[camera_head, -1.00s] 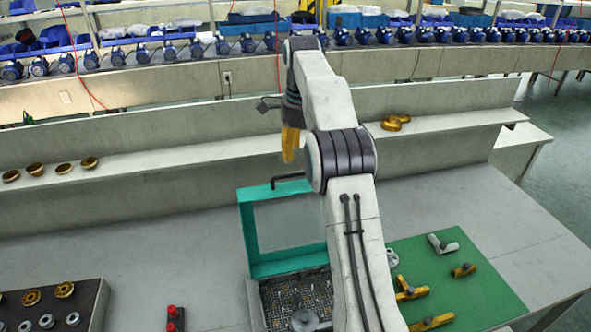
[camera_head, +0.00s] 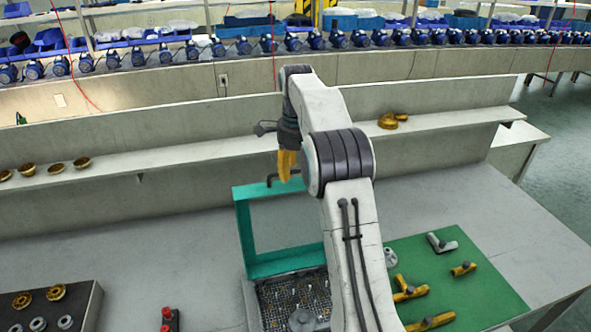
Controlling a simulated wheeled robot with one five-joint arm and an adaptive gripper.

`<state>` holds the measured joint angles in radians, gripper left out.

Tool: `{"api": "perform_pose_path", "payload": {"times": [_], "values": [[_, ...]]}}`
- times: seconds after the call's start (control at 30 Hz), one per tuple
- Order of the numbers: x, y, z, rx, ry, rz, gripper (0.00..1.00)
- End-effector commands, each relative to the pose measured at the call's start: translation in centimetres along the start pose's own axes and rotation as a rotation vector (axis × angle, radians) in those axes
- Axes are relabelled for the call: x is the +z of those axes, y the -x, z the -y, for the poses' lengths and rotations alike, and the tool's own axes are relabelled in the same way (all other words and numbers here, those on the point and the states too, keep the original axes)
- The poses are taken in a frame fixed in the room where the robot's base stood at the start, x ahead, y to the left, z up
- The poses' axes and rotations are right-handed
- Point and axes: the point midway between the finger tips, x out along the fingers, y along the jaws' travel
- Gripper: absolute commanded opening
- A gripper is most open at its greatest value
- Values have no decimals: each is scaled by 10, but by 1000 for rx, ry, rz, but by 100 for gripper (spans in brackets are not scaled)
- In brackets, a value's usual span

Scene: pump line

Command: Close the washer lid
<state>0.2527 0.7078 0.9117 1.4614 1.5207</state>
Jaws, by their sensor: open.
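The washer lid (camera_head: 240,237) is a teal frame with a clear middle and stands raised at the back of the washer. A dark handle (camera_head: 281,179) sticks out along its top edge. The washer (camera_head: 291,299) below is open, with a mesh basket and a grey round part inside; my arm covers its right side. My gripper (camera_head: 287,164) has yellow fingers pointing down, just above the handle at the lid's top edge. The fingers overlap in this view, and I cannot tell whether they touch the handle.
A green mat (camera_head: 455,280) with brass and grey fittings lies to the right. A dark tray (camera_head: 52,306) of rings and a red-buttoned box (camera_head: 168,319) are at the left. A shelf (camera_head: 200,156) with brass cups runs behind.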

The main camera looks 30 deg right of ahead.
Motion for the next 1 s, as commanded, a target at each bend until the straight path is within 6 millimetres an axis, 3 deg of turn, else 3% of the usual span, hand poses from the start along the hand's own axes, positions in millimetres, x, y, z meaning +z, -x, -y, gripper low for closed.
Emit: {"api": "perform_pose_path", "payload": {"times": [0.07, 0.57, 1.0], "values": [[0, 0, 0, 0, 0, 0, 45], [0, 0, 0, 1, 0, 0, 1], [0, -2, -1, 8, -1, 0, 0]]}}
